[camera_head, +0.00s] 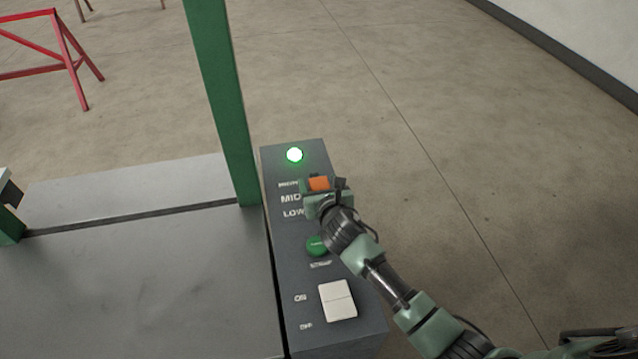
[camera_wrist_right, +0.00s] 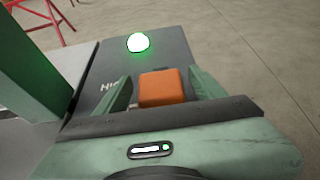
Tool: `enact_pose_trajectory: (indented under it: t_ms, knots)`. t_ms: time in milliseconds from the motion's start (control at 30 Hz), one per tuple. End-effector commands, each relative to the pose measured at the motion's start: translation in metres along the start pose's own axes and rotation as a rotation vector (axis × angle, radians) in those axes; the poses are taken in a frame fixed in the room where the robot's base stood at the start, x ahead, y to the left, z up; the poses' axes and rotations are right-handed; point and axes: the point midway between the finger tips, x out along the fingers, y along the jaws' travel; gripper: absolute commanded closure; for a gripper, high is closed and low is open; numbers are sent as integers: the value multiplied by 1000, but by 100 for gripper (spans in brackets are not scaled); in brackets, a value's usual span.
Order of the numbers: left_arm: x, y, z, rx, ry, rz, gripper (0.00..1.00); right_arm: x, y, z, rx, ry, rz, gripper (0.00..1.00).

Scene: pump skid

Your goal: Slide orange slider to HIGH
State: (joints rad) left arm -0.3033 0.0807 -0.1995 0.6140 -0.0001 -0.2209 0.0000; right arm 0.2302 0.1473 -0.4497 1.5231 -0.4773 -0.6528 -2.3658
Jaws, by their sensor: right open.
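The orange slider (camera_head: 319,184) is a small orange block on the dark control panel (camera_head: 283,240), level with the HIGH label (camera_head: 288,184). MID and LOW labels lie below it. My right gripper (camera_head: 323,188) is at the slider, with its arm coming from the lower right. In the right wrist view the orange slider (camera_wrist_right: 162,88) sits between the two green fingers of my right gripper (camera_wrist_right: 160,92). The fingers are open, with a gap visible on the right side. The slider's track is hidden. My left gripper is not in view.
A lit green lamp (camera_head: 294,155) is at the panel's far end. A green START button (camera_head: 317,246) and a white ON/OFF rocker switch (camera_head: 338,300) are nearer. A green post (camera_head: 222,100) rises left of the panel. Open floor lies to the right.

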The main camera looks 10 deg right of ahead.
Motion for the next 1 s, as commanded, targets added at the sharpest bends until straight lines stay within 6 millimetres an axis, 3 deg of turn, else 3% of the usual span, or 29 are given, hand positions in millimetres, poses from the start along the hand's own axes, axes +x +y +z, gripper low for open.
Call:
enact_pose_trajectory:
  t_ms: [233,400,500,700,1000]
  knots:
    - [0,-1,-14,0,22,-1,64,1,0,0,0,1,0,31]
    - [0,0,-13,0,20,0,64,1,0,0,0,1,0,78]
    - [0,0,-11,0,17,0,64,1,0,-1,0,1,0,100]
    - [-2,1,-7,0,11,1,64,5,0,2,-1,1,1,100]
    - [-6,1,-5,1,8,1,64,46,0,19,-2,-1,1,100]
